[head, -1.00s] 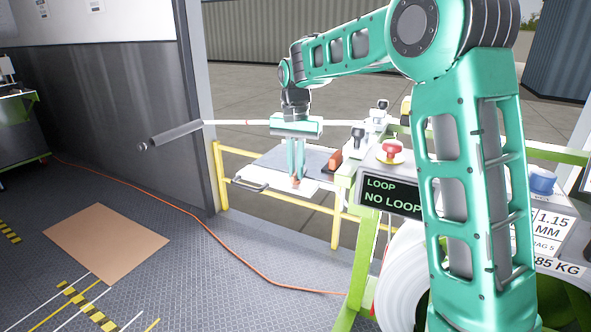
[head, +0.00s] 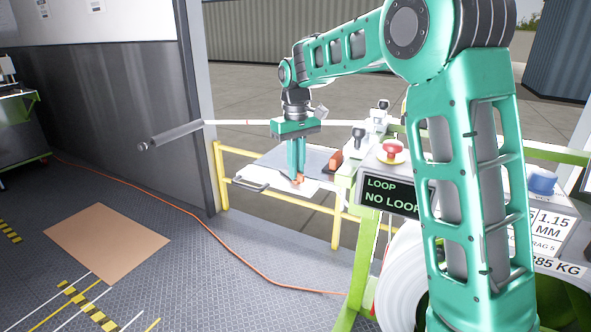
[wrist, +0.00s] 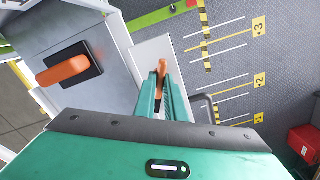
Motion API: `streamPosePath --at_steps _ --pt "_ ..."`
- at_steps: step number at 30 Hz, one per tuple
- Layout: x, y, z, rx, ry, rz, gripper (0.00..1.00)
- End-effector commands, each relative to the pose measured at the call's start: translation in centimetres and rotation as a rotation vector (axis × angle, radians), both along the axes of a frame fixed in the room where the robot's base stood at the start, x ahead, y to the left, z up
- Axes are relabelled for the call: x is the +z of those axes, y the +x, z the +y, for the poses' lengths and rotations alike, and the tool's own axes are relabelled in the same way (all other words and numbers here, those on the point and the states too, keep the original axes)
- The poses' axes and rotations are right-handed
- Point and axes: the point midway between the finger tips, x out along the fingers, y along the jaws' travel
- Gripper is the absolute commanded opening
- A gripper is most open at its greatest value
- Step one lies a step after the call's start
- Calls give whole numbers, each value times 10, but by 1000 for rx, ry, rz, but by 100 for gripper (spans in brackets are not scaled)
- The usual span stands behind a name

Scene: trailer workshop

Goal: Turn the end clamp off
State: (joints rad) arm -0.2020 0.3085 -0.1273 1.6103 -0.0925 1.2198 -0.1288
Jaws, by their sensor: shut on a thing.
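My gripper (head: 297,176) points straight down over the pale plate at the end of the bench outside the doorway. Its two green fingers are shut on a small orange lever (head: 301,180), which looks like the end clamp's handle. In the wrist view the orange lever (wrist: 161,70) shows between the fingertips, over a light grey plate (wrist: 153,50). The fingers hide its lower part and its pivot. A second, larger orange handle (wrist: 62,73) sits on a black square base to the left, apart from my gripper. It also shows in the head view (head: 335,160).
A yellow rail (head: 225,185) stands around the bench end. A dark display (head: 390,193) reads "LOOP NO LOOP", below a red mushroom button (head: 393,150). A grey rod (head: 175,135) juts out at left.

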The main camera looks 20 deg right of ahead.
Motion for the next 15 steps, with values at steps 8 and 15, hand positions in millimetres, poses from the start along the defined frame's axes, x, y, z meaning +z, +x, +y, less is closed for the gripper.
streamPosePath --at_steps 8,15 --pt "2 2 1 242 3 -7 0" --pt "2 2 0 395 3 -6 0"
